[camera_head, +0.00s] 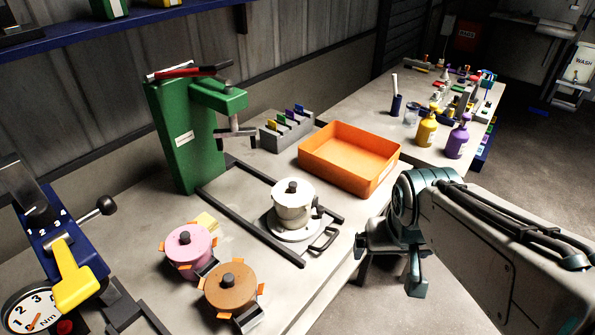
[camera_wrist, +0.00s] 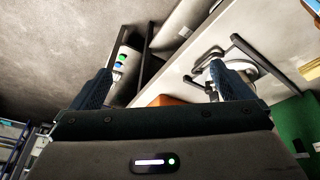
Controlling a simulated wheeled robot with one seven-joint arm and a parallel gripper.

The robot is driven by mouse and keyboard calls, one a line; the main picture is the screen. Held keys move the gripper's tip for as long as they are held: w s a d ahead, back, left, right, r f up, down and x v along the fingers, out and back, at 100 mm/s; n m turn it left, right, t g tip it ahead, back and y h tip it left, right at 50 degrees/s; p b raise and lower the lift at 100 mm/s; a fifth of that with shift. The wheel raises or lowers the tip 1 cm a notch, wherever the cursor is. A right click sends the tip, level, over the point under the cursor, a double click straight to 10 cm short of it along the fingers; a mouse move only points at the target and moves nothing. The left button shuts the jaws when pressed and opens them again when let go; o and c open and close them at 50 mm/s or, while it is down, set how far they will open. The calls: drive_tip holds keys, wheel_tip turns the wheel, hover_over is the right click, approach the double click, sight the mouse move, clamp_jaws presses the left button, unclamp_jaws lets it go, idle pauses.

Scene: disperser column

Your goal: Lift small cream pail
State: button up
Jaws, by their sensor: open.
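A green column (camera_head: 178,135) with an overhanging arm stands behind the pail. Dark rails flank the base. An orange tray (camera_head: 345,158) sits behind right. Pink (camera_head: 190,250) and brown (camera_head: 230,290) lidded pots stand at front left. Yellow (camera_head: 426,131) and purple (camera_head: 457,140) bottles stand further back.

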drive_tip(key=w+d+f+n+t+h, duration=0.1)
drive_tip(key=w+d+t+h, duration=0.2)
drive_tip(key=w, duration=0.6)
drive_tip(key=n+t+y+b, duration=0.3)
drive_tip(key=n+y, duration=0.5)
drive_tip(key=y, duration=0.5)
approach(307, 204)
drive_tip(key=w, duration=0.1)
drive_tip(key=p+x, duration=0.4)
drive_tip(key=x, duration=0.1)
drive_tip(key=p+x, duration=0.2)
drive_tip(key=p, duration=0.1)
drive_tip(key=shift+w+a+f, duration=0.1)
drive_tip(key=shift+a+f, duration=0.05)
drive_tip(key=shift+f, duration=0.25)
drive_tip(key=shift+p+x, duration=0.5)
drive_tip(key=shift+x, duration=2.5)
drive_tip(key=shift+a+r, duration=0.15)
drive_tip(key=shift+r, duration=0.05)
drive_tip(key=c, duration=1.2)
drive_tip(key=shift+r+y, duration=0.1)
drive_tip(key=shift+y, duration=0.2)
drive_tip(key=shift+c, duration=0.6)
